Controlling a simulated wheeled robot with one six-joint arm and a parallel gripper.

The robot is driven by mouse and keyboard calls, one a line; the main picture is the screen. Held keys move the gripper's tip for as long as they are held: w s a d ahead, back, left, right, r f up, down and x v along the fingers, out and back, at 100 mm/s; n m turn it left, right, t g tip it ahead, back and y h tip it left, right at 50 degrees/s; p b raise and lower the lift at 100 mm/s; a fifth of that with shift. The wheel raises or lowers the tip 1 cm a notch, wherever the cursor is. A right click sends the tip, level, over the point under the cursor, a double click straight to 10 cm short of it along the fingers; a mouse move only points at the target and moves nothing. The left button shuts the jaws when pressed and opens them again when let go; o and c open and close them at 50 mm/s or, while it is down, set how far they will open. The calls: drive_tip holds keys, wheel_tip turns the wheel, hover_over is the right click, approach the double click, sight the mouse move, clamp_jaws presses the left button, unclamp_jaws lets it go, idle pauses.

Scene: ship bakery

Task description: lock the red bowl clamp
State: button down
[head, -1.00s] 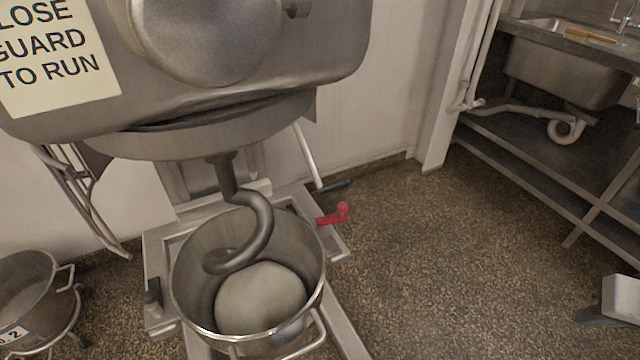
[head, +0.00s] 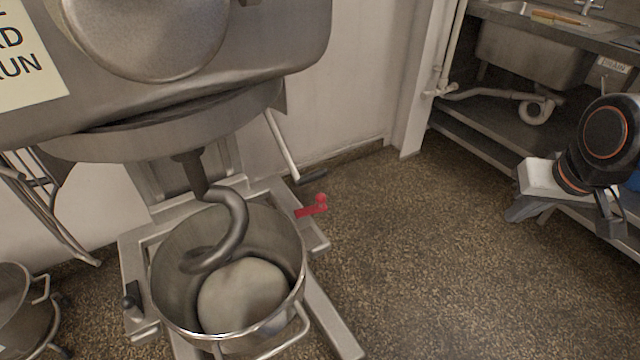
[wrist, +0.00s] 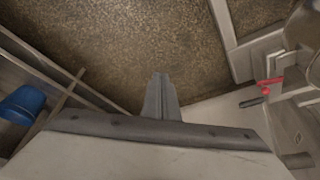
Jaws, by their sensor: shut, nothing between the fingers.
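The red bowl clamp (head: 312,207) is a small red lever with a knob. It sticks out to the right from the mixer frame, beside the rim of the steel bowl (head: 298,268). The bowl holds a pale ball of dough (head: 242,296) under the dough hook (head: 236,222). In the wrist view the red clamp (wrist: 268,84) shows near the right edge. My gripper (head: 512,214) is at the right of the head view, well apart from the clamp, over the floor. In the wrist view my gripper (wrist: 160,82) is shut and empty, its fingers together.
A steel sink bench (head: 480,140) with a lower shelf is at the back right. A second bowl (head: 28,300) is at the lower left. The speckled floor (head: 400,270) between clamp and gripper is clear.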

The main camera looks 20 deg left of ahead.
drive_tip(key=w+a+n, duration=0.1)
drive_tip(key=w+a, duration=0.4)
drive_tip(key=a, duration=0.5)
drive_tip(key=w+a+n, duration=0.1)
drive_tip(key=w+a, duration=0.5)
drive_tip(key=a, duration=0.5)
drive_tip(key=a+f+n, duration=0.1)
drive_tip(key=a+f, duration=0.1)
drive_tip(key=a, duration=0.8)
drive_tip(key=a+f+n+y, duration=0.1)
drive_tip(key=a+f, duration=0.1)
drive_tip(key=a, duration=0.9)
drive_tip(key=shift+s+g, duration=0.25)
drive_tip(key=shift+g, duration=0.15)
drive_tip(key=x, duration=1)
drive_tip(key=shift+s+d+f, duration=0.1)
drive_tip(key=shift+s+d, duration=0.2)
drive_tip(key=shift+s, duration=0.3)
drive_tip(key=shift+s+d+f, duration=0.15)
drive_tip(key=shift+s+d, duration=0.15)
drive_tip(key=shift+s, duration=0.25)
drive_tip(key=shift+s+d+f, duration=0.1)
drive_tip(key=shift+s+d, duration=0.2)
drive_tip(key=shift+s, duration=0.3)
